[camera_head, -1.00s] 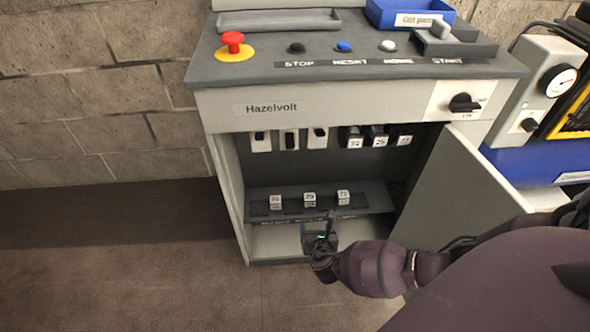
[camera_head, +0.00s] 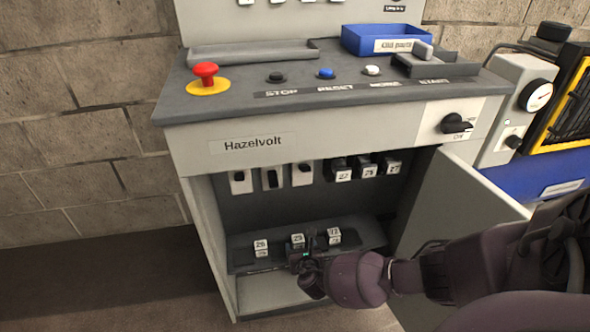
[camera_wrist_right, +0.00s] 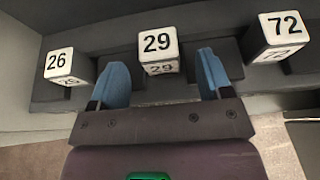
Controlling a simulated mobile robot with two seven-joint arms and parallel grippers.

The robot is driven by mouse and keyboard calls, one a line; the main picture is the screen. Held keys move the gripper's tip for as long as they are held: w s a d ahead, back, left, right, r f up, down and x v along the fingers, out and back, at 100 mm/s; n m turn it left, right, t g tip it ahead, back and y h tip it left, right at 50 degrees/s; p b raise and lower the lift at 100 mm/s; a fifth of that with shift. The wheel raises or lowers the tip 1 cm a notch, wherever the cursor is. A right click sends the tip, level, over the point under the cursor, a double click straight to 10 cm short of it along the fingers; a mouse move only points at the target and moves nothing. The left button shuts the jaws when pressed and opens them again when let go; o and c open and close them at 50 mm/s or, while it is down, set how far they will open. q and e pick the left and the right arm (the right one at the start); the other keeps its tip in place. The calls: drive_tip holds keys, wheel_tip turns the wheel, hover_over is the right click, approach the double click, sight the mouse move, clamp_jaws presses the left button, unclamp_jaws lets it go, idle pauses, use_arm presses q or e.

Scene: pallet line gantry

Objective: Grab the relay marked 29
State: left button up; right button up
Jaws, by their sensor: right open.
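The relay marked 29 (camera_wrist_right: 158,45) is a white-faced block on a dark shelf inside the cabinet. In the head view the relay 29 (camera_head: 298,239) is the middle one of three, partly hidden by my gripper. My right gripper (camera_wrist_right: 161,78) is open, its two blue fingers on either side of relay 29's lower front in the wrist view. Whether the fingers touch it I cannot tell. In the head view my right gripper (camera_head: 304,256) is at the shelf's front. The relay marked 26 (camera_wrist_right: 62,66) is on the left and the relay marked 72 (camera_wrist_right: 278,32) on the right.
The Hazelvolt cabinet (camera_head: 330,140) stands open, its door (camera_head: 450,215) at the right beside my arm. Several more modules hang in the upper row, including one marked 22 (camera_head: 343,174). A blue bin (camera_head: 365,42) and an emergency stop button (camera_head: 206,73) are on top.

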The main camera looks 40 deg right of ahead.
drive_tip(key=shift+w+d+f, duration=0.4)
drive_tip(key=shift+w+f, duration=0.05)
drive_tip(key=shift+w+r, duration=0.15)
drive_tip(key=shift+r, duration=0.05)
drive_tip(key=c, duration=1.2)
drive_tip(key=shift+c, duration=0.2)
